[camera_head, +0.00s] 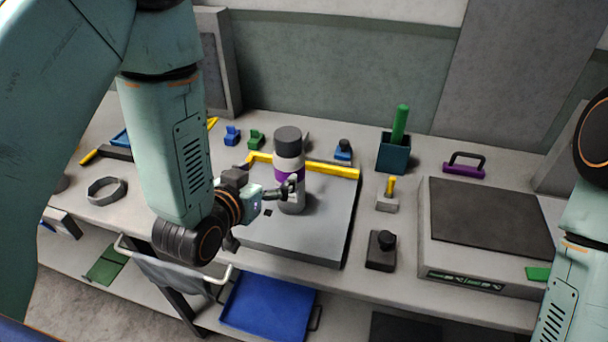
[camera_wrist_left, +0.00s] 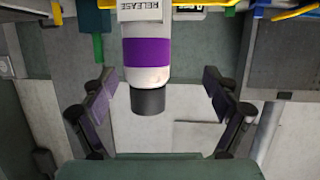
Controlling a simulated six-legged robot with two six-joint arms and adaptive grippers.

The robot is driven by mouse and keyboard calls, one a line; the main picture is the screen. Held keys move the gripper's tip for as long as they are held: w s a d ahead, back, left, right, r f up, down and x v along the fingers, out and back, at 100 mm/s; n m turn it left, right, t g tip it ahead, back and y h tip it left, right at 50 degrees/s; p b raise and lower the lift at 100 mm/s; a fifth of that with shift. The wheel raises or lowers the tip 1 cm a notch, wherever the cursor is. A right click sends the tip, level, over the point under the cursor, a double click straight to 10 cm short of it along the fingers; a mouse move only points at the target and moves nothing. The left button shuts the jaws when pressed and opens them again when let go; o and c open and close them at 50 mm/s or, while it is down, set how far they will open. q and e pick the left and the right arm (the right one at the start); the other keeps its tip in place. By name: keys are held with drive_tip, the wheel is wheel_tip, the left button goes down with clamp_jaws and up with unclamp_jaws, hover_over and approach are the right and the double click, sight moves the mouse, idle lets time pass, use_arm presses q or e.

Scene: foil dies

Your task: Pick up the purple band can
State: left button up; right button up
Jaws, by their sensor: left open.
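The purple band can (camera_head: 289,160) stands upright on a grey plate (camera_head: 300,235) on the bench. It has a white body, a purple band and a dark grey cap. My left gripper (camera_head: 290,188) is beside the can in the head view, with its fingers at the height of the band or just below. In the left wrist view the can (camera_wrist_left: 147,52) lies between the two spread fingers of my left gripper (camera_wrist_left: 160,112), with clear gaps on both sides. The jaws are open and do not visibly touch it. My right gripper is out of view; only part of my right arm shows.
A yellow bar (camera_head: 325,170) edges the back of the plate. A teal cup (camera_head: 393,154) with a green rod, a black-knobbed block (camera_head: 381,252) and a dark-topped box (camera_head: 485,222) stand to the right. A grey ring (camera_head: 106,191) lies left. A blue tray (camera_head: 268,310) is below.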

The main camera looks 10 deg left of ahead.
sight(280, 174)
use_arm(q)
drive_tip(key=shift+s+d+f+m+g, duration=0.15)
drive_tip(key=shift+d+f+m+g, duration=0.2)
drive_tip(key=shift+f, duration=0.2)
drive_tip(key=shift+d, duration=0.2)
drive_tip(key=x, duration=0.6)
drive_tip(key=shift+d+r+p, duration=0.15)
drive_tip(key=shift+r+p, duration=0.15)
drive_tip(key=shift+p, duration=0.1)
drive_tip(key=shift+w+d, duration=0.15)
drive_tip(key=shift+w, duration=0.25)
drive_tip(key=shift+d, duration=0.2)
drive_tip(key=shift+w, duration=0.1)
drive_tip(key=shift+w+a+f, duration=0.15)
drive_tip(key=shift+w+f, duration=0.05)
drive_tip(key=shift+w, duration=0.05)
drive_tip(key=c, duration=0.3)
drive_tip(key=shift+s+r, duration=0.2)
drive_tip(key=shift+s, duration=0.15)
drive_tip(key=c, duration=0.6)
drive_tip(key=shift+w+f, duration=0.15)
drive_tip(key=shift+w, duration=0.1)
drive_tip(key=c, duration=0.4)
drive_tip(key=shift+c, duration=0.8)
drive_tip(key=shift+s, duration=0.15)
